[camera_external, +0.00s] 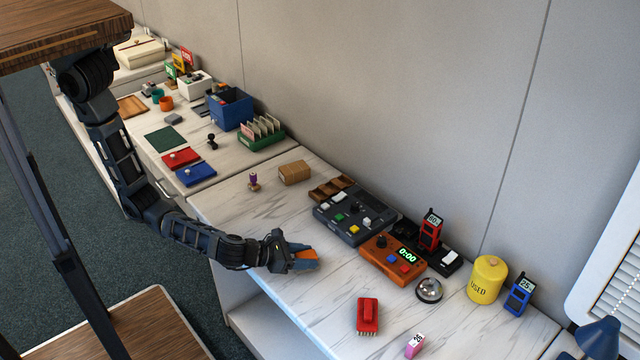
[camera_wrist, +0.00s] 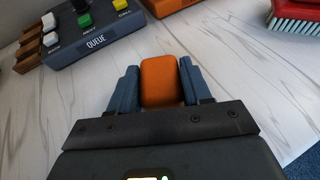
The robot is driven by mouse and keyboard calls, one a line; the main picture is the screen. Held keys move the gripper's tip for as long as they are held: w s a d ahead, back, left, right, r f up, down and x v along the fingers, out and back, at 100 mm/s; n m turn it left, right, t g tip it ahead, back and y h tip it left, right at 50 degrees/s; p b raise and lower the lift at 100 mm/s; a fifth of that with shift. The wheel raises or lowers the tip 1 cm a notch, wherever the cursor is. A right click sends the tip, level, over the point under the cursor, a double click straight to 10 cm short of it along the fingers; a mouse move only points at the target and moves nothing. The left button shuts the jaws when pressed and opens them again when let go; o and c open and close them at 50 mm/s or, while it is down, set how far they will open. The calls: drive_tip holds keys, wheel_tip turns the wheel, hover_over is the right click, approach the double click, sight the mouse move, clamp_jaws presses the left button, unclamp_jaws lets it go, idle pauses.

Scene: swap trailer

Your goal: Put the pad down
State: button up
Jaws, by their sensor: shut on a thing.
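The pad is an orange block with rounded corners. In the wrist view the pad (camera_wrist: 160,82) sits between the two blue-grey fingers of my gripper (camera_wrist: 161,84), which are shut on its sides. In the external view my gripper (camera_external: 303,257) is low over the front part of the marble-patterned counter (camera_external: 270,222), and the orange pad (camera_external: 308,254) shows between the fingers. I cannot tell whether the pad touches the counter. Its underside is hidden.
A grey queue box (camera_external: 345,222) and an orange timer box (camera_external: 385,265) stand behind my gripper. A red brush (camera_external: 368,316) lies to the right. A bell (camera_external: 429,289) and a yellow canister (camera_external: 487,279) are further right. Counter left of my gripper is clear.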

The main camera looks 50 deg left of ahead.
drive_tip(key=o, duration=1)
drive_tip(key=shift+o, duration=0.2)
drive_tip(key=shift+r, duration=0.1)
drive_tip(key=v, duration=1.2)
drive_tip(key=shift+r+p, duration=0.1)
drive_tip(key=shift+p, duration=0.25)
